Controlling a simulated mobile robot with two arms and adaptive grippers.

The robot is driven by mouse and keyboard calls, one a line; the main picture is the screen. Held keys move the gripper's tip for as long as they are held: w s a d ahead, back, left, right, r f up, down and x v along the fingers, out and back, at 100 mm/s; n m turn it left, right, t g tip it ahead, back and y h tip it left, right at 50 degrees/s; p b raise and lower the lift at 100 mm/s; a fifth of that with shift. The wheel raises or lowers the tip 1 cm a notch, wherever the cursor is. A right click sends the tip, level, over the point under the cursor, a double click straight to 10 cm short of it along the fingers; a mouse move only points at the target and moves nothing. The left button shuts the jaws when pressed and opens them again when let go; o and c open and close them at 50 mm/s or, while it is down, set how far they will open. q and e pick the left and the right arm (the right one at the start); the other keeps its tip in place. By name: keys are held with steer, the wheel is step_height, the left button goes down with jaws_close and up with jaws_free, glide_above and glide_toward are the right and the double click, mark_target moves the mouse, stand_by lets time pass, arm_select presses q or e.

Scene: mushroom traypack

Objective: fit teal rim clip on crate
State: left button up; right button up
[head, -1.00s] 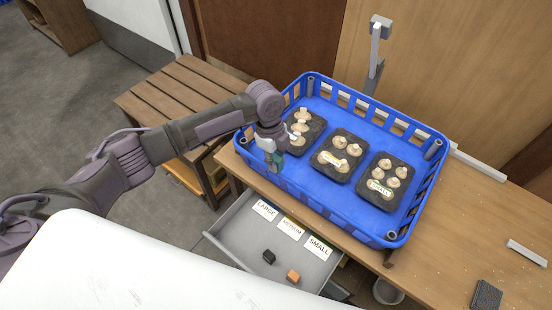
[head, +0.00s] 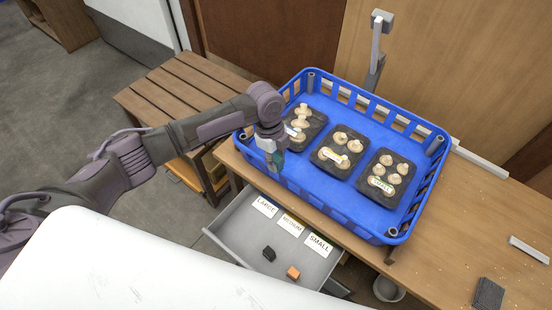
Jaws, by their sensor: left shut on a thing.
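A blue slatted crate (head: 424,180) stands on the wooden table. My left gripper (head: 275,157) comes in over the crate's left end, at its near rim, pointing down. It is shut on the teal rim clip (head: 277,160), of which only a small part shows. The clip overlaps the near rim in the picture; I cannot tell whether it touches or sits on it. My right gripper is not in view.
Three black trays of mushrooms lie in the crate: left (head: 318,120), middle (head: 326,165) and right (head: 375,193). Below is an open grey drawer (head: 240,235) with size cards, a black block (head: 269,254) and an orange block (head: 293,273). A slatted bench (head: 165,100) stands left.

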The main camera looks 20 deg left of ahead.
arm_select(q)
steer(key=shift+f+b, duration=0.3)
steer(key=shift+f, duration=0.35)
steer(key=o, duration=0.9)
steer(key=shift+r, duration=0.15)
step_height(320, 180, up, 12)
steer(key=a, duration=0.1)
steer(key=shift+w+a, duration=0.3)
steer(key=shift+a, duration=0.05)
steer(key=shift+f, duration=0.2)
